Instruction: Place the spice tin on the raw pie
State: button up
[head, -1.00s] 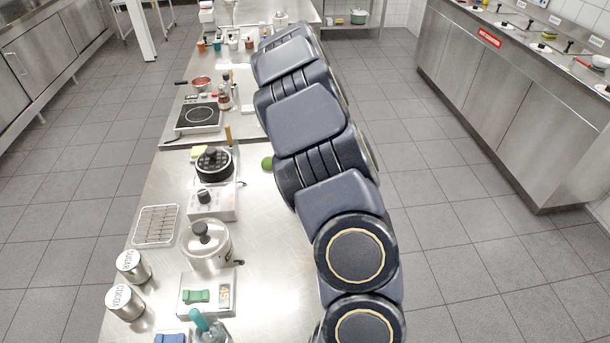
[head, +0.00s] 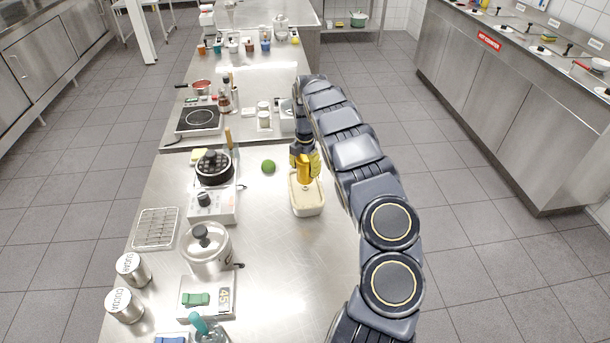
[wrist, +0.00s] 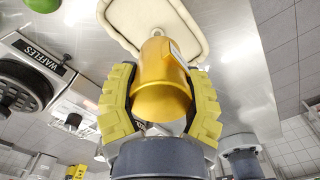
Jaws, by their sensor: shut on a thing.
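The spice tin is a gold cylinder (wrist: 162,85) held between the yellow pads of my gripper (wrist: 160,105) in the wrist view. In the head view my gripper (head: 304,165) is shut on the tin (head: 305,172), at the far end of the raw pie. The raw pie (head: 307,203) is a pale, rounded-rectangular thing on the steel counter; its pale rim (wrist: 200,25) shows at the top of the wrist view. The tin overlaps the pie in both views. I cannot tell whether they touch.
A green ball-like thing (head: 268,166) lies just left of the pie. A waffle iron (head: 213,168), a lidded pot (head: 206,247) and a scale (head: 206,298) stand along the counter's left side. The counter in front of the pie (head: 285,265) is clear.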

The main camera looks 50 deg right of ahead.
aim_at(305, 176)
jog(key=shift+w+d+f, duration=0.1)
jog(key=shift+d+f, duration=0.1)
jog(key=shift+f, duration=0.05)
jog(key=shift+w+d+f, duration=0.1)
jog(key=shift+d+f, duration=0.05)
jog(key=shift+f, duration=1.5)
jog(key=shift+f, duration=0.1)
jog(key=o, duration=1.1)
jog(key=shift+f, duration=0.1)
